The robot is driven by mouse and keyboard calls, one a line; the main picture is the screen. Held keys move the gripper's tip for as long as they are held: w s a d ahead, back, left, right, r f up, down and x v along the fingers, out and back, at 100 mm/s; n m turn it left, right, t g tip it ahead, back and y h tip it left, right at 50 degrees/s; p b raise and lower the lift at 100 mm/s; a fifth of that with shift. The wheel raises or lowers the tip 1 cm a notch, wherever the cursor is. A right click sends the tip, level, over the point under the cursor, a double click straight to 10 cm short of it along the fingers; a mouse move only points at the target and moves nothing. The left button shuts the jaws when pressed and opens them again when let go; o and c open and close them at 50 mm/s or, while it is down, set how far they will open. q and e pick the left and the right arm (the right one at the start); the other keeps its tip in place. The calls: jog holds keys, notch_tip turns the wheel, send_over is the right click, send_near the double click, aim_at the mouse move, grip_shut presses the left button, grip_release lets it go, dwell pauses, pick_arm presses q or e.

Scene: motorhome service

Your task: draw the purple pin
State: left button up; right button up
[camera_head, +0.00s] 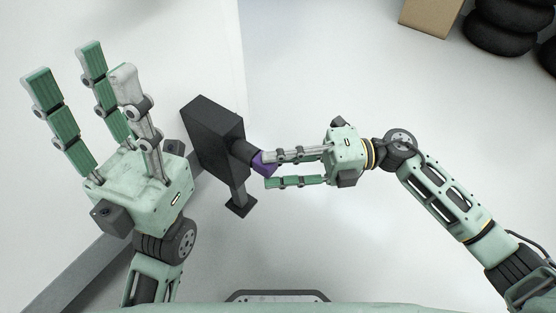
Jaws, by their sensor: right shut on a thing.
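The purple pin (261,164) shows as a purple end at the right side of a dark box (211,133), next to a short dark cylinder (242,149). My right gripper (267,170) comes in from the right and is shut on the purple pin, with its fingers around it and hiding part of it. I cannot tell how far the pin sits in the cylinder. My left gripper (85,68) is raised at the left, with its fingers spread open and empty, apart from the box.
A dark post with a small foot (240,207) stands below the box. A grey rail (85,262) runs along the wall base at the lower left. A cardboard box (431,16) and stacked black tyres (500,28) stand at the upper right. The floor on the right is clear.

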jog(key=shift+r, duration=0.1)
grip_shut()
jog(key=shift+s+d, duration=0.35)
jog(key=shift+d, duration=0.15)
dwell(0.4)
jog(key=shift+o, duration=0.6)
grip_release()
grip_shut()
jog(key=s+d+p, duration=0.1)
jog(key=s+d, duration=0.2)
jog(key=d, duration=0.2)
jog(key=shift+s+p, duration=0.35)
